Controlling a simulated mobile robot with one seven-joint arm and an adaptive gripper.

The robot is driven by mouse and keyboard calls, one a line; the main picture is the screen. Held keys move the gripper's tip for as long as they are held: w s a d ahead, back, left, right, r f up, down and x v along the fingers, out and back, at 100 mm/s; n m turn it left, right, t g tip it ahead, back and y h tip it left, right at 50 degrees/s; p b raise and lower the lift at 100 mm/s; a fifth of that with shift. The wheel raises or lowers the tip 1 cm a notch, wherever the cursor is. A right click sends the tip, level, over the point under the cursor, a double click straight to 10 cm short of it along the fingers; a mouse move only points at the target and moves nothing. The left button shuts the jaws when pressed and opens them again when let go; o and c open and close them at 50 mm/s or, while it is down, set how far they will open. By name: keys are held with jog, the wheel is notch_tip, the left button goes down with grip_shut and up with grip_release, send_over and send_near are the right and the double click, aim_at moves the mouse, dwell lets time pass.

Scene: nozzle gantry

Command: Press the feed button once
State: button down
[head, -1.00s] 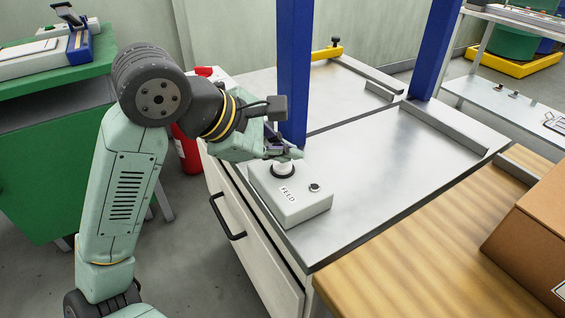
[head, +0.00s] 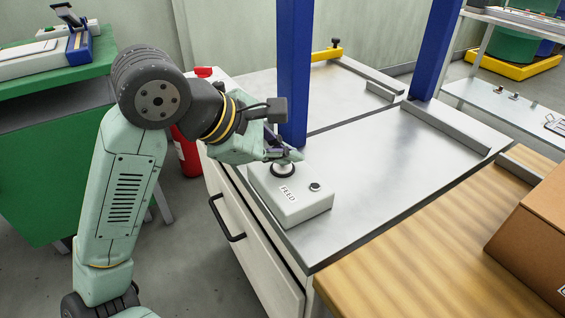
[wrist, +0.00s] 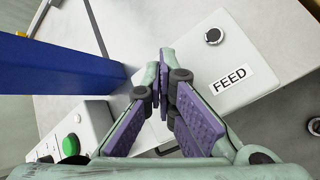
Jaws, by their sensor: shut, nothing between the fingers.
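The feed box (head: 305,207) is a light grey box with a FEED label (head: 288,193), at the near left corner of the metal table. The feed button (head: 283,170) is on its top, with a dark ring around it. In the wrist view, the FEED label (wrist: 230,80) lies right of my shut fingers (wrist: 161,75).
A blue post (head: 294,75) rises just behind my gripper. Another box with a green button (wrist: 70,146) shows in the wrist view. A cardboard box (head: 535,230) stands on the wooden table at right.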

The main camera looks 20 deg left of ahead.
aim_at(284, 168)
dwell(0.6)
jog(key=shift+r, duration=0.85)
jog(key=shift+p, duration=0.3)
jog(key=shift+r+p, duration=1.25)
jog(key=shift+r, duration=1.25)
